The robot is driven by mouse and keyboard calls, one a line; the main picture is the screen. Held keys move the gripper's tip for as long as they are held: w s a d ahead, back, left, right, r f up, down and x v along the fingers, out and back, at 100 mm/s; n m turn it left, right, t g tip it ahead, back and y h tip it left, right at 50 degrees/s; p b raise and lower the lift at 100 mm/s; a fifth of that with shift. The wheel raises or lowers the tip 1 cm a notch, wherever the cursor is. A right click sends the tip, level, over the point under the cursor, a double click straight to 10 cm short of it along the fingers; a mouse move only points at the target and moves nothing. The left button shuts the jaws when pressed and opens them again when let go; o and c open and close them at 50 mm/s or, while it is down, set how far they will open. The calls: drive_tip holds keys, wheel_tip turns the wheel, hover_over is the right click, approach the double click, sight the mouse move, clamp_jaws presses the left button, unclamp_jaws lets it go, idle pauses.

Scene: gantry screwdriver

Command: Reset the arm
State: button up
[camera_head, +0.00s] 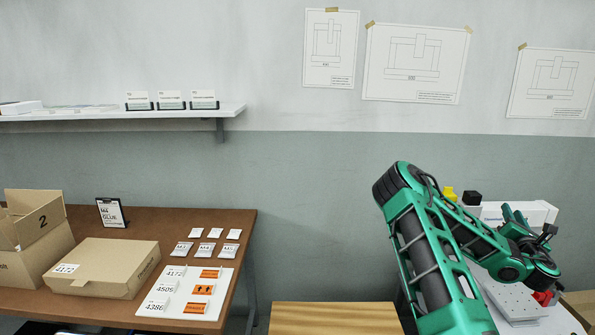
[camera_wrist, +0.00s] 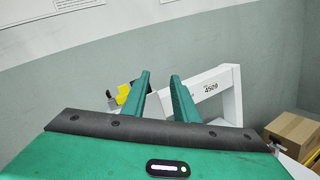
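My green arm (camera_head: 430,245) reaches over the right side of the head view, bent, with its far end above a white work surface. My gripper (camera_head: 515,213) points up and away there. In the wrist view my gripper (camera_wrist: 160,76) has its two green fingers apart, with nothing between them. A white gantry frame (camera_wrist: 231,95) labelled 4509 stands beyond the fingers; part of it shows in the head view (camera_head: 535,211).
A brown table (camera_head: 232,222) at left holds cardboard boxes (camera_head: 115,265), a white label board (camera_head: 175,305) and small cards. A wooden surface (camera_head: 335,318) is at front centre. A cardboard box (camera_wrist: 292,133) stands right in the wrist view. The wall above the arm has only paper drawings (camera_head: 415,63).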

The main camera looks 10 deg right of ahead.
drive_tip(key=s+d+m+g+h, duration=0.4)
drive_tip(key=s+m+g, duration=0.45)
drive_tip(key=m, duration=0.55)
drive_tip(key=s+a+f+m+g+y, duration=0.35)
drive_tip(key=s+a+m, duration=0.2)
drive_tip(key=m, duration=0.25)
drive_tip(key=s+a+f+m+g+y, duration=0.1)
drive_tip(key=s+a+m+y, duration=0.2)
drive_tip(key=a, duration=0.8)
drive_tip(key=s+a+m+g+y, duration=0.1)
drive_tip(key=s+a+m+y, duration=0.2)
drive_tip(key=a, duration=0.8)
drive_tip(key=s+a+r+m+g+y, duration=0.1)
drive_tip(key=s+a+r+y, duration=0.1)
drive_tip(key=s+a, duration=0.3)
drive_tip(key=s+a+r+m+g+y, duration=0.1)
drive_tip(key=s+a+r+y, duration=0.2)
drive_tip(key=a, duration=1.1)
drive_tip(key=s, duration=0.3)
drive_tip(key=shift+s+y, duration=0.3)
drive_tip(key=shift+y, duration=0.05)
